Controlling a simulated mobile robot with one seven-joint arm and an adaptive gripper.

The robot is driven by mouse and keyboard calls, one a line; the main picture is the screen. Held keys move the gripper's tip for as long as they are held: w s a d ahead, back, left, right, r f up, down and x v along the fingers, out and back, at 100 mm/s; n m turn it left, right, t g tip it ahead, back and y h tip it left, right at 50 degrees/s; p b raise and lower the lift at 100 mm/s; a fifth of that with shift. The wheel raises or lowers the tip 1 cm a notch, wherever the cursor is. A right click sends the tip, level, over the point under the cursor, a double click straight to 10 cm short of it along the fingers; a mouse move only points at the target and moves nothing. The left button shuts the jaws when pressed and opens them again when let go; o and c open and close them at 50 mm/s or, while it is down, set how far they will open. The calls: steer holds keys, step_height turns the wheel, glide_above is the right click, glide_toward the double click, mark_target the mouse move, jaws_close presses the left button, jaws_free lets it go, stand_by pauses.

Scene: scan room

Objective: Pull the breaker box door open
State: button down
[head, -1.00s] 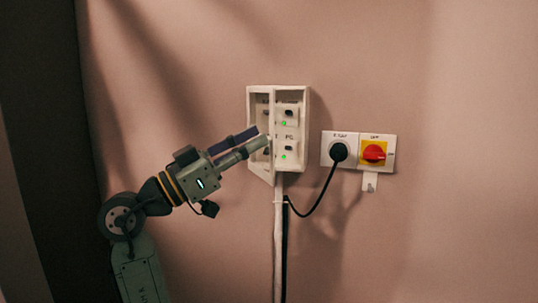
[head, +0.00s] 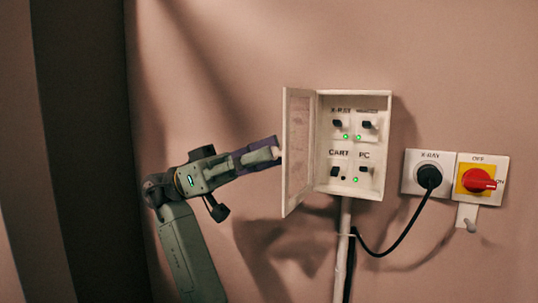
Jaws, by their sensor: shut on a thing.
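The white breaker box (head: 355,192) is mounted on the wall. Its door (head: 299,150) stands wide open, hinged on the box's left side and swung out so that its inner face shows. My gripper (head: 277,153) is at the outer left side of the door, near its free edge at mid height. Its fingers are shut on the door there; the exact part they hold is small and partly hidden.
Inside the box are several labelled switches with green lights. To the right are an X-RAY socket (head: 413,171) with a black plug (head: 429,177) and a red rotary switch (head: 478,180). A black cable (head: 398,238) hangs below. A dark upright panel (head: 80,150) is at the left.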

steer(key=shift+w+a+m+g+y, duration=0.2)
steer(key=shift+w+m+g+y, duration=0.1)
steer(key=shift+g+y, duration=0.25)
steer(key=c, duration=1.6)
jaws_free()
steer(key=shift+o, duration=0.2)
steer(key=v, duration=0.7)
steer(key=shift+a+f, duration=0.2)
steer(key=shift+w, duration=0.1)
